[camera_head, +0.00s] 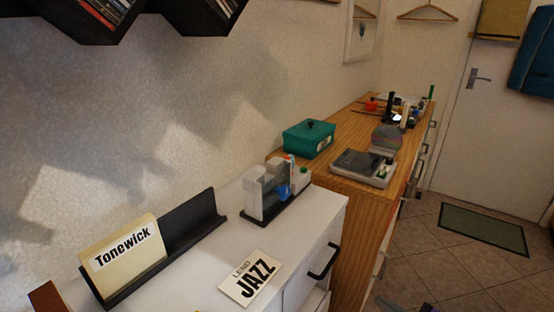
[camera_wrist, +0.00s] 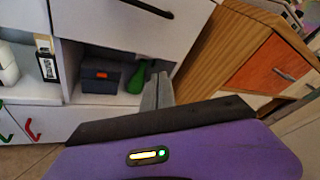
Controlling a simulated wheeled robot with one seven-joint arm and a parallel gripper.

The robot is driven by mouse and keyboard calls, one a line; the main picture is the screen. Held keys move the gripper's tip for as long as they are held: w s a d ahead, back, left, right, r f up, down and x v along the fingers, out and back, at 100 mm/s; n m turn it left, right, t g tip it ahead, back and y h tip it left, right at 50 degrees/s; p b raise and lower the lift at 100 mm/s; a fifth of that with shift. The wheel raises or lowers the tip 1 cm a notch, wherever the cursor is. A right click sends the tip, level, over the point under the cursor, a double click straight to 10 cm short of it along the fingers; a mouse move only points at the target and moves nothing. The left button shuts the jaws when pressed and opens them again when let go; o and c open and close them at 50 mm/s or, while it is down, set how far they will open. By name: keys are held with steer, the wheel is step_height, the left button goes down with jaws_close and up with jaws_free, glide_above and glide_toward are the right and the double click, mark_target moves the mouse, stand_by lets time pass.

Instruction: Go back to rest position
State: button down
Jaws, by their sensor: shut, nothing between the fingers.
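My gripper (camera_wrist: 160,88) shows in the wrist view, with its pale grey fingers together and its purple and black body across the bottom. The fingers are shut with nothing seen between them. They point toward the front of the white cabinet (camera_wrist: 190,35), beside an open shelf space. A dark box with an orange mark (camera_wrist: 98,72) and a green object (camera_wrist: 137,78) sit in that space. In the head view only a small purple and dark piece, seemingly of my arm, shows at the bottom edge; the fingertips are out of that view.
In the head view a Tonewick card (camera_head: 124,256) stands in a black holder (camera_head: 193,224) on the white cabinet. A JAZZ card (camera_head: 250,278) lies near its front edge. A wooden dresser (camera_head: 350,122) adjoins it. Tiled floor (camera_head: 425,250) and a green mat (camera_head: 482,230) lie to the right.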

steer(key=s+d+n+h+p, duration=0.35)
steer(key=s+n+h, duration=0.6)
steer(key=s, duration=0.45)
steer(key=s+a+r+n+p, duration=0.1)
steer(key=s+a+r+n, duration=0.2)
steer(key=s+r, duration=0.4)
steer(key=s+a+r+n+t+p, duration=0.1)
steer(key=s+a+r+n, duration=0.3)
steer(key=s, duration=0.7)
steer(key=s+a+r+n+y+p, duration=0.1)
steer(key=s+a+r+n+p, duration=0.2)
steer(key=s+r, duration=0.6)
steer(key=shift+a+r+n+t, duration=0.35)
steer(key=shift+a+n, duration=0.3)
steer(key=shift+n, duration=0.7)
